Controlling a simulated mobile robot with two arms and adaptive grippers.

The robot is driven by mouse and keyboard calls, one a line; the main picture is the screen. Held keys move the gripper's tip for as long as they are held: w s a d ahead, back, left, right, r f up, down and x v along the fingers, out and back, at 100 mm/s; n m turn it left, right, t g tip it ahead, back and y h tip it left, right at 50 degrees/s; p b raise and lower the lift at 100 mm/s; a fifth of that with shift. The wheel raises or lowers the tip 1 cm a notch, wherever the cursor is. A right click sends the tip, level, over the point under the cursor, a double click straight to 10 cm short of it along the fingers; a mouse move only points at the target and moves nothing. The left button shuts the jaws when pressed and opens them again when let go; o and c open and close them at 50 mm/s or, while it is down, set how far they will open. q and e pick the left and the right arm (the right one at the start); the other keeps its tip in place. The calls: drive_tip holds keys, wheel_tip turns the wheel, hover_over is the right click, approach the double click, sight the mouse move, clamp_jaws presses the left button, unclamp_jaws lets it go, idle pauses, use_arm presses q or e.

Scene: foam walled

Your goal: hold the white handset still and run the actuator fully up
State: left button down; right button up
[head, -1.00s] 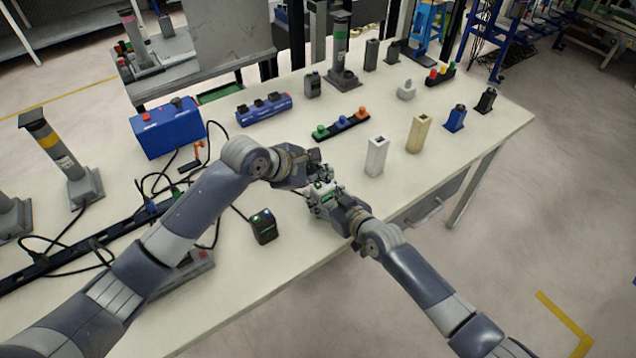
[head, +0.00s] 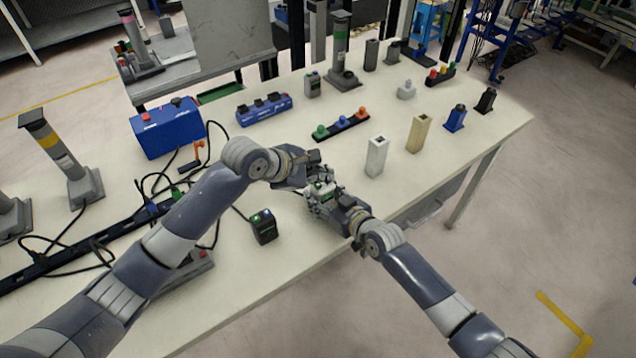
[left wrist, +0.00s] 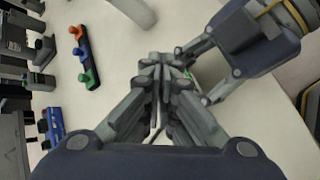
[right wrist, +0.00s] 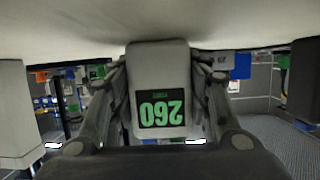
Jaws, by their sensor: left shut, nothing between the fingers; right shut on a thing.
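The white handset (right wrist: 158,62) is between the fingers of my right gripper (right wrist: 160,100) in the right wrist view. Its dark display shows green digits, upside down, that read 260. In the head view the handset (head: 320,189) is small and partly covered by both grippers. My right gripper (head: 333,203) is shut on it near the table's front edge. My left gripper (left wrist: 165,65) is shut and empty, with its fingertips close over the handset; contact cannot be told. Grey columns stand on the table, one with a green band (head: 340,50), one with a yellow band (head: 58,150); which is the actuator is unclear.
A black handset-like box (head: 263,226) stands left of the grippers. A blue control box (head: 166,130) and cables lie farther left. A strip with coloured knobs (head: 341,125), a white block (head: 376,157) and a beige block (head: 418,134) stand beyond and to the right.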

use_arm(q)
drive_tip(key=shift+f, duration=0.3)
drive_tip(key=shift+f, duration=0.55)
idle(2.2)
idle(1.4)
drive_tip(key=shift+r, duration=0.95)
drive_tip(key=shift+r, duration=2.55)
use_arm(e)
drive_tip(key=o, duration=1.2)
drive_tip(key=shift+o, duration=0.2)
